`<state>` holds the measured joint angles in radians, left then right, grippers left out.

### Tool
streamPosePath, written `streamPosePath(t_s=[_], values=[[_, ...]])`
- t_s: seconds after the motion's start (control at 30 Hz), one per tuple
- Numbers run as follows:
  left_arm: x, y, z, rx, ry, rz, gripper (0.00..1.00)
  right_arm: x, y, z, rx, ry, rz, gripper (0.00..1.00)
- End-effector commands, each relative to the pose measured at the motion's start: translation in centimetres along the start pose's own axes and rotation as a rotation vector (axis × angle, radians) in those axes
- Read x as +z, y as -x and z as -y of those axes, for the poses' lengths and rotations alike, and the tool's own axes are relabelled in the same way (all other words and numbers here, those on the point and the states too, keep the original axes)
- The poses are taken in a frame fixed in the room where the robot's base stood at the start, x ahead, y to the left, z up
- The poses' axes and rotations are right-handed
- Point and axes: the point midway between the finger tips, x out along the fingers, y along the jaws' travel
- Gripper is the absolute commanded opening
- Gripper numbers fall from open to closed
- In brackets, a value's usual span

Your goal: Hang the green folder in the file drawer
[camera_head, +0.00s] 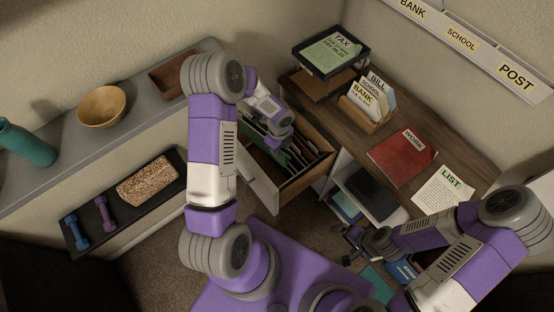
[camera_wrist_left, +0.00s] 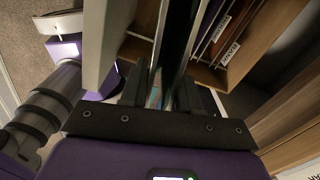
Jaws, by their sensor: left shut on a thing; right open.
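The file drawer (camera_head: 289,190) is pulled open under the desk, with several hanging folders inside. My left gripper (camera_head: 272,142) reaches down over the drawer's left side, and its fingertips are mostly hidden by the wrist. It is shut on the green folder (camera_head: 256,143), which stands upright at the drawer's left part. In the left wrist view the folder (camera_wrist_left: 178,42) shows edge-on between the fingers, beside the tabbed folders (camera_wrist_left: 222,38). I cannot tell whether it rests on the rails. My right gripper (camera_head: 352,240) is open and empty, in front of the low shelf.
The desk top holds a letter sorter (camera_head: 368,106), a red work folder (camera_head: 402,157), a list sheet (camera_head: 444,190) and a paper tray (camera_head: 332,51). A low shelf (camera_head: 362,200) with books stands right of the drawer. A grey ledge (camera_head: 60,160) with a bowl (camera_head: 102,106) is left.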

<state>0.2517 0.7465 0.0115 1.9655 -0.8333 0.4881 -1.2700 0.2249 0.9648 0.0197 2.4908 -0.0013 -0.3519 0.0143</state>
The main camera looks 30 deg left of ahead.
Motion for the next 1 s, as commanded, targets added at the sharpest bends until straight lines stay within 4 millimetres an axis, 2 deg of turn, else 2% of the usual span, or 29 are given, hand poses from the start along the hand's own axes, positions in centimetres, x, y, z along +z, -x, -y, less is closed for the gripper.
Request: streamPosePath(t_s=[0.1, 0.2, 0.4, 0.53, 1.0], values=[[0.6, -3.1, -0.2, -0.002, -0.172, -0.007, 0.06, -0.1, -1.2, -0.5, 0.000, 0.000, 0.000, 1.00], [0.5, -6.1, -0.1, -0.003, -0.172, -0.006, 0.06, -0.2, -3.3, -1.2, 0.000, 0.000, 0.000, 1.00], [0.5, -9.8, -0.1, -0.003, -0.179, -0.005, 0.06, -0.3, -5.4, -2.0, 0.000, 0.000, 0.000, 1.00], [0.5, -10.5, -0.1, -0.005, -0.182, -0.005, 0.06, -0.3, -5.8, -2.2, 0.000, 0.000, -0.001, 1.00], [0.5, -10.7, -0.1, -0.006, -0.182, -0.003, 0.06, -0.3, -5.9, -2.2, 0.000, 0.000, -0.001, 1.00]])
